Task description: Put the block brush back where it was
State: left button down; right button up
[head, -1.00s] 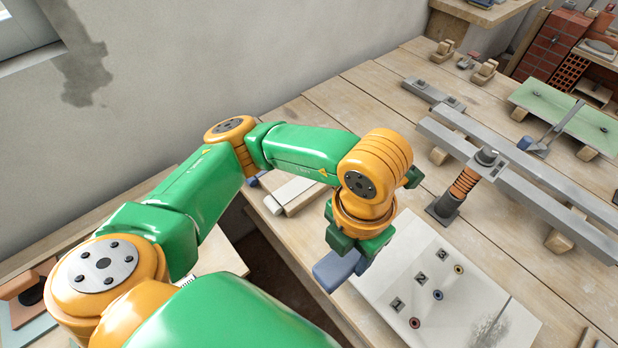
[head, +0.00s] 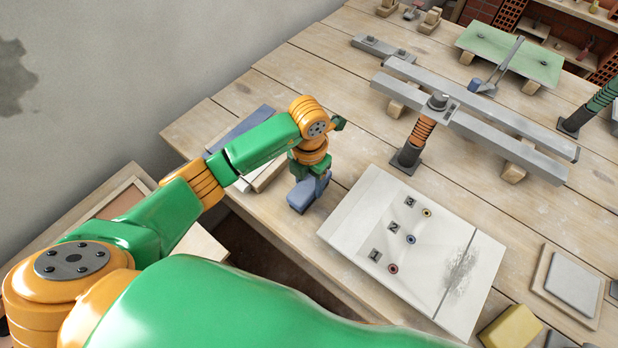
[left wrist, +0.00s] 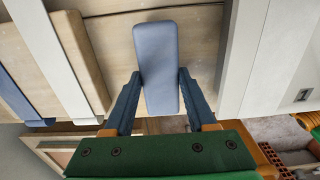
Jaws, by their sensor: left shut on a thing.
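My left gripper (head: 309,186) is shut on a blue-grey block (head: 301,200), which I take to be the block brush. In the left wrist view the block (left wrist: 157,65) lies lengthwise between the two dark blue fingers (left wrist: 157,105), over wooden planks. No bristles show. In the head view it is near the table's left front edge, left of the white board. I cannot tell whether it touches the table. My right gripper is not in view.
A white board (head: 365,205) with small sockets and coloured rings lies to the right. Behind my left forearm lie a blue strip (head: 240,128) and pale slats. A post with an orange coil (head: 421,135), grey bars (head: 500,125) and a yellow sponge (head: 511,327) are farther right.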

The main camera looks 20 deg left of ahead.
aim_at(309, 185)
pick_arm(q)
jog(key=shift+f, duration=0.25)
jog(key=shift+c, duration=1)
grip_release()
jog(key=shift+r, duration=0.1)
jog(key=shift+r, duration=0.35)
notch_tip(309, 185, up, 12)
jog(key=shift+f, duration=0.2)
jog(key=shift+s, duration=0.1)
